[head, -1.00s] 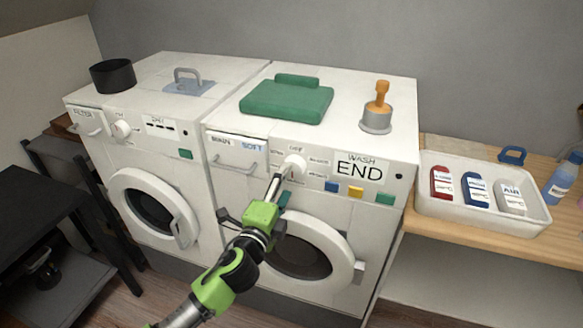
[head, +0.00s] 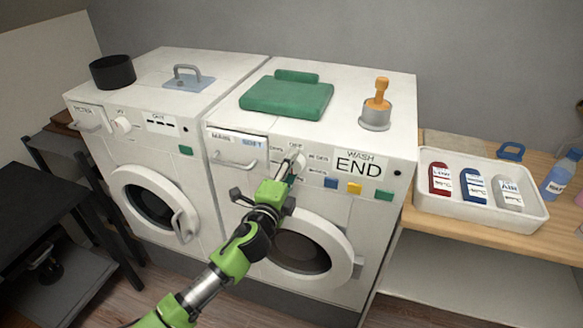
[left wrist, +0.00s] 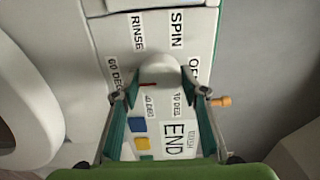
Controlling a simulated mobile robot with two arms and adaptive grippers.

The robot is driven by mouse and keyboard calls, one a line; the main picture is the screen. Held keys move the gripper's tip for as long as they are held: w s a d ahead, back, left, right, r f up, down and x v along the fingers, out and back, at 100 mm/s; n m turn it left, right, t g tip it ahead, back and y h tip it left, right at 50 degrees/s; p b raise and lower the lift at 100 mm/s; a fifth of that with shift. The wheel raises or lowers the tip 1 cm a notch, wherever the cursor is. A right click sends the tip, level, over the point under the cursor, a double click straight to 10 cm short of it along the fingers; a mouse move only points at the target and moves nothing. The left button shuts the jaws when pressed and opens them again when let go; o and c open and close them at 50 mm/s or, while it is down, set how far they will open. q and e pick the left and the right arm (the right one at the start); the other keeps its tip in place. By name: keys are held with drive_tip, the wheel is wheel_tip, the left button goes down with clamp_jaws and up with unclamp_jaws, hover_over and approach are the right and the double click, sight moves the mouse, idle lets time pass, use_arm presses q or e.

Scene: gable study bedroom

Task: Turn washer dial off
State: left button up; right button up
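The washer (head: 340,208) is the right-hand machine, with a display reading WASH END (head: 360,165). Its round white dial (head: 298,157) is on the front panel and also shows in the left wrist view (left wrist: 160,70). A red mark on the dial lies on its left side in the wrist view, near the 60 DEG and 40 DEG labels. SPIN, RINSE and a partly hidden OFF label surround it. My left gripper (head: 284,180) is at the dial; in the wrist view its fingers (left wrist: 160,92) are spread either side of it. I cannot tell whether they touch it. My right gripper is out of view.
A second white machine (head: 150,165) stands on the left. A white tray of bottles (head: 480,215) is on the wooden shelf at right. Coloured buttons lie below the display.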

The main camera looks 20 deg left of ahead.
use_arm(q)
drive_tip(key=shift+n, duration=0.3)
drive_tip(key=n, duration=0.2)
drive_tip(key=shift+f+n+b, duration=0.1)
drive_tip(key=shift+n+b, duration=0.2)
drive_tip(key=shift+b, duration=0.1)
drive_tip(key=n+p, duration=0.4)
drive_tip(key=n, duration=2.4)
drive_tip(key=shift+n+p, duration=0.4)
drive_tip(key=shift+n, duration=1.9)
